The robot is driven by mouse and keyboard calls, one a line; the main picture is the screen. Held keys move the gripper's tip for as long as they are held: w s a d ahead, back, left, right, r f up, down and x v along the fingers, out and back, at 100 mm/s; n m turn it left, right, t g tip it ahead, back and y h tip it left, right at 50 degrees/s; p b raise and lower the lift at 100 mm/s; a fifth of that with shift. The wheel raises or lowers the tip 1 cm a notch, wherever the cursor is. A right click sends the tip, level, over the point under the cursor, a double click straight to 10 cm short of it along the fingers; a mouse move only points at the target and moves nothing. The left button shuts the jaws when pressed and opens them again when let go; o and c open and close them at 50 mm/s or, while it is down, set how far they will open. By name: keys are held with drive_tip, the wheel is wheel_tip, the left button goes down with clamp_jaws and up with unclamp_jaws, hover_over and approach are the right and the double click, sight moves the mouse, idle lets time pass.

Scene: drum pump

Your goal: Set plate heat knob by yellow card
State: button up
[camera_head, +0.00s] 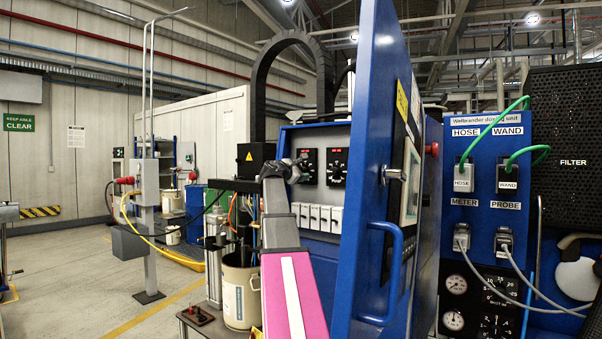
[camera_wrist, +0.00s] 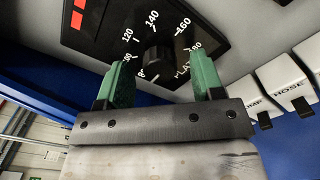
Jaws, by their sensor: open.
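The plate heat knob (camera_wrist: 157,58) is a dark round knob on a black dial with white numbers, in the wrist view. Part of the lettering "PLA" shows beside it. My gripper (camera_wrist: 159,66) is open, with one green finger on each side of the knob and a gap to it on both sides. Contact is not visible. In the head view my gripper (camera_head: 299,163) is at the left one of two black dials (camera_head: 337,167) and partly covers the left dial. A yellow label (camera_head: 402,101) is on the blue door; its writing cannot be read.
The open blue door (camera_head: 367,190) with its handle (camera_head: 384,270) stands right of my arm. White switches (camera_head: 318,218) sit below the dials; labelled ones, including HOSE (camera_wrist: 298,105), show in the wrist view. A beige drum (camera_head: 240,295) stands lower left.

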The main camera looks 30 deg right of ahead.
drive_tip(key=shift+w+d, duration=0.15)
drive_tip(key=shift+d, duration=0.25)
drive_tip(key=c, duration=0.9)
drive_tip(key=shift+m, duration=0.3)
drive_tip(key=shift+f+m, duration=0.1)
drive_tip(key=shift+m, duration=8.4)
